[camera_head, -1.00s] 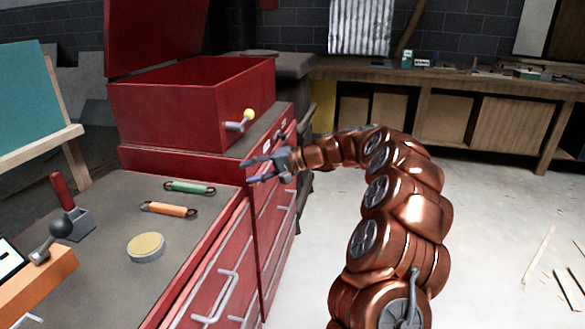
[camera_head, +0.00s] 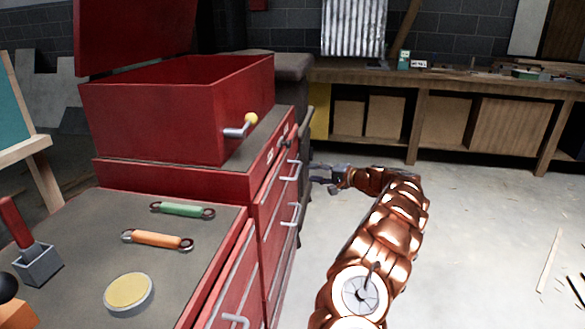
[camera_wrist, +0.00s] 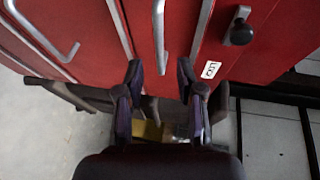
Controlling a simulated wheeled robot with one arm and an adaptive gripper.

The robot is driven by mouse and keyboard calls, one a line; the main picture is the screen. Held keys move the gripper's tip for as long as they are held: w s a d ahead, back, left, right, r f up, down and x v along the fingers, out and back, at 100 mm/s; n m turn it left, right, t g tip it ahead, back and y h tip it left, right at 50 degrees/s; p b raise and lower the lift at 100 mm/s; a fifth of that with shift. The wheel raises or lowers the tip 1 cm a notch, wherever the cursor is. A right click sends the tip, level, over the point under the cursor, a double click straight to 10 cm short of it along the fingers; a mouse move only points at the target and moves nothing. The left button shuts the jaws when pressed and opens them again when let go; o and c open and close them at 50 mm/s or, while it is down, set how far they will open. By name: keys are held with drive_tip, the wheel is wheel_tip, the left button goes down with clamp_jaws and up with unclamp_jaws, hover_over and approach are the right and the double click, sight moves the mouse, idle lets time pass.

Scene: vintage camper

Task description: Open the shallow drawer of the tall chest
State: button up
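The tall chest (camera_head: 180,178) is red, with a grey top and drawer fronts facing right. Two bar handles show on its front, an upper one (camera_head: 294,170) and a lower one (camera_head: 291,214). All visible drawers look shut; which one is the shallow drawer is hard to tell at this angle. My gripper (camera_head: 322,174) is right of the front, near the upper handle's height, apparently apart from it. In the wrist view, my gripper (camera_wrist: 159,80) is open and empty, its fingers apart below a handle (camera_wrist: 159,35). A white label (camera_wrist: 211,70) and a black knob (camera_wrist: 241,32) are to its right.
A lower red cabinet in front holds a green-handled tool (camera_head: 182,209), an orange-handled tool (camera_head: 157,240) and a round tin (camera_head: 129,292). The floor to the right (camera_head: 480,240) is mostly clear.

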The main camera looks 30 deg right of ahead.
sight(298, 171)
drive_tip(key=shift+x, duration=3.6)
drive_tip(key=shift+d, duration=0.1)
drive_tip(key=shift+c, duration=0.4)
clamp_jaws()
drive_tip(key=shift+f, duration=0.1)
